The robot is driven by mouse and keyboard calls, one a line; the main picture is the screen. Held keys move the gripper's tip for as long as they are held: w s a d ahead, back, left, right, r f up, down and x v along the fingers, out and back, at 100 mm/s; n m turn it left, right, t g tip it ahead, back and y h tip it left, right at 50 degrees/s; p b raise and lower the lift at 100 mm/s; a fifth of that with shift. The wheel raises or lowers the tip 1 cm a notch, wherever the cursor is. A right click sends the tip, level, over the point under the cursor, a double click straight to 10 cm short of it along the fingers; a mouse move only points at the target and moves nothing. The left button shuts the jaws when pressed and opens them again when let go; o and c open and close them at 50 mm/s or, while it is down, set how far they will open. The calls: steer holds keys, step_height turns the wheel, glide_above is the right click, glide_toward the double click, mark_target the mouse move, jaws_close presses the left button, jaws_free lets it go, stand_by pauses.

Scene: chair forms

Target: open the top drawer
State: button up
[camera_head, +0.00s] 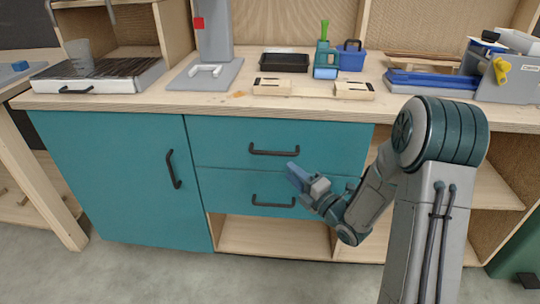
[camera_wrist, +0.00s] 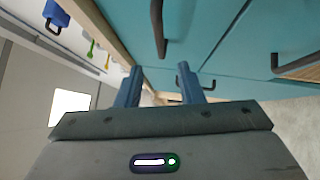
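The top drawer (camera_head: 225,150) is a closed teal front with a dark horizontal bar handle (camera_head: 274,151) under the worktop. The lower drawer (camera_head: 222,187) is closed too, with a similar handle (camera_head: 272,203). My gripper (camera_head: 294,172) is in front of the drawers, a little below and right of the top handle in the head view, and apart from it. In the wrist view my gripper (camera_wrist: 160,85) has its two blue fingers apart with nothing gripped. Several dark handles show beyond the fingers; the nearest bar handle (camera_wrist: 158,28) is above them in that picture.
A teal cupboard door (camera_head: 110,190) with a vertical handle (camera_head: 173,169) is shut left of the drawers. The wooden worktop (camera_head: 215,103) holds a black tray (camera_head: 284,62), wooden blocks and a blue caddy (camera_head: 351,57). An open shelf (camera_head: 270,236) lies below the drawers.

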mark_target(270, 153)
steer(key=x, duration=1)
steer(key=shift+w+a, duration=0.2)
steer(key=shift+w, duration=0.1)
steer(key=shift+r, duration=0.1)
jaws_close()
